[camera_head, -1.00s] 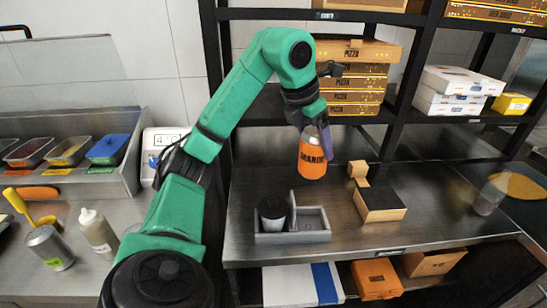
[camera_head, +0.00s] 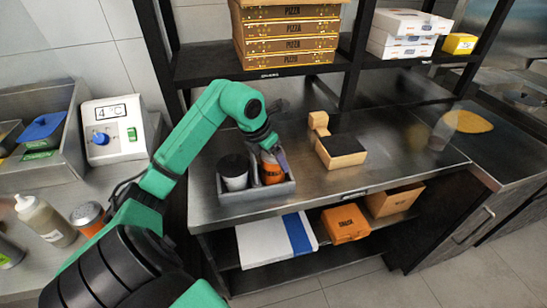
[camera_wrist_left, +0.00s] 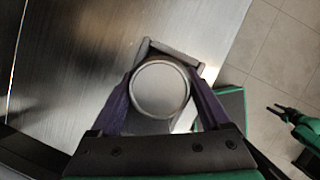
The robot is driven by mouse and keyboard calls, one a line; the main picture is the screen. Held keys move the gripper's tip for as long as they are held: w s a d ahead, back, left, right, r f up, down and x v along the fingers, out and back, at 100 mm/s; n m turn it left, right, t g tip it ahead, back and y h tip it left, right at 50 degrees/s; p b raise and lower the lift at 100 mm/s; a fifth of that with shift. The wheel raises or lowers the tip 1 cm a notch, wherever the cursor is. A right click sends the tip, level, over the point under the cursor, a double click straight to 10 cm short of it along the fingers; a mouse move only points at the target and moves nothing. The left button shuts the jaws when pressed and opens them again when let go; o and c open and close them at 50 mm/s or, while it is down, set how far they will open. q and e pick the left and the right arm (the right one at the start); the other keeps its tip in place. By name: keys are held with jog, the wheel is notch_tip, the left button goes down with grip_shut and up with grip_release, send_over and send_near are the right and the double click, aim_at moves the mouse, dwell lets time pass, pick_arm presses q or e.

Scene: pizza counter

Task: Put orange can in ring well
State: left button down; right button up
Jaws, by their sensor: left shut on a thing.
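The orange can (camera_head: 272,175) stands roughly upright in the right compartment of a grey two-part holder (camera_head: 258,193). My left gripper (camera_head: 273,158) is shut on the can near its top. The can's round silver top (camera_wrist_left: 160,90) shows between my two purple fingers in the left wrist view, with a grey holder wall just beyond. The holder hides the can's base, so I cannot tell whether it touches the bottom. A pale can with a black lid (camera_head: 234,172) stands in the left compartment. My right gripper (camera_wrist_left: 279,114) shows small over the floor, its black fingers apart.
A clear cup (camera_head: 441,130) stands farther right. Pizza boxes (camera_head: 288,43) fill the shelf above. A second orange-labelled can (camera_head: 88,217) and a bottle (camera_head: 45,222) stand at left.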

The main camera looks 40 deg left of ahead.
pick_arm(q)
jog(key=shift+f, duration=0.1)
grip_release()
jog(key=shift+r, duration=0.3)
jog(key=b+v, duration=0.1)
jog(key=v, duration=1)
jog(key=shift+s+r, duration=0.15)
jog(key=shift+r, duration=0.2)
jog(key=shift+d, duration=0.1)
